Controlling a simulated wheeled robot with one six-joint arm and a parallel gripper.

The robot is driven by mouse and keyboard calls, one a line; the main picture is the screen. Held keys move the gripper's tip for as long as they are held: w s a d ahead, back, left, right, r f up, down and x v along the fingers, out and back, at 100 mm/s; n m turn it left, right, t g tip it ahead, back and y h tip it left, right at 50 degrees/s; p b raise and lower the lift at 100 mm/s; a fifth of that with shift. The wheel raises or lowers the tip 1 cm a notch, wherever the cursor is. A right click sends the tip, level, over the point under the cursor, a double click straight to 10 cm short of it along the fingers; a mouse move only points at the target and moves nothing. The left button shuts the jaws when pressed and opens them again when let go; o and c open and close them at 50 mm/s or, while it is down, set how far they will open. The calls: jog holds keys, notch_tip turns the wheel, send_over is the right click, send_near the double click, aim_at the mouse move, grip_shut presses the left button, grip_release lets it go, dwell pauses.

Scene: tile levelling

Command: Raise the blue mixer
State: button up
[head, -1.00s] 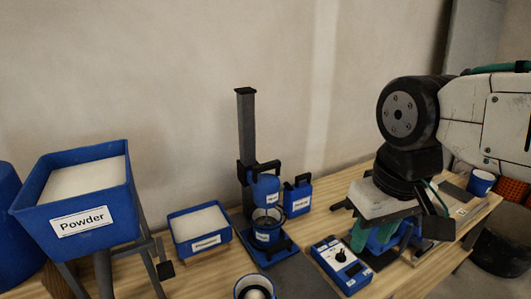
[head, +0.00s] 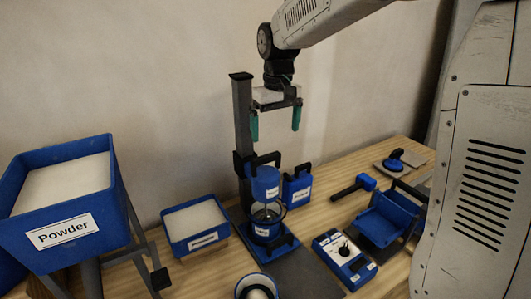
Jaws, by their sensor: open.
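The blue mixer (head: 265,183) is a blue head with a black handle on top. It is on a dark upright post (head: 242,130) with a blue base (head: 277,252). Its whisk reaches down into a small blue bucket (head: 267,231) on the base. My gripper (head: 275,122) points down above the mixer, in front of the upper post. Its two green fingers are spread apart with nothing between them. A clear gap shows between the fingertips and the mixer's handle.
A blue labelled jug (head: 298,190) stands just right of the mixer. A powder tray (head: 195,226) is to its left, and a large powder hopper (head: 62,205) is at far left. A control box (head: 344,260), a blue scoop-like tray (head: 388,222) and a mallet (head: 354,187) lie to the right.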

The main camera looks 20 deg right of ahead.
send_over(266, 156)
notch_tip(266, 156, down, 3)
jog(key=shift+s+f, duration=0.1)
jog(key=shift+f, duration=0.05)
jog(key=shift+w+f, duration=0.2)
jog(key=shift+f, duration=0.1)
notch_tip(266, 156, down, 7)
jog(key=shift+f, duration=0.2)
jog(key=c, duration=1.1)
notch_tip(266, 156, up, 13)
jog(key=shift+r, duration=0.1)
jog(key=o, duration=1.1)
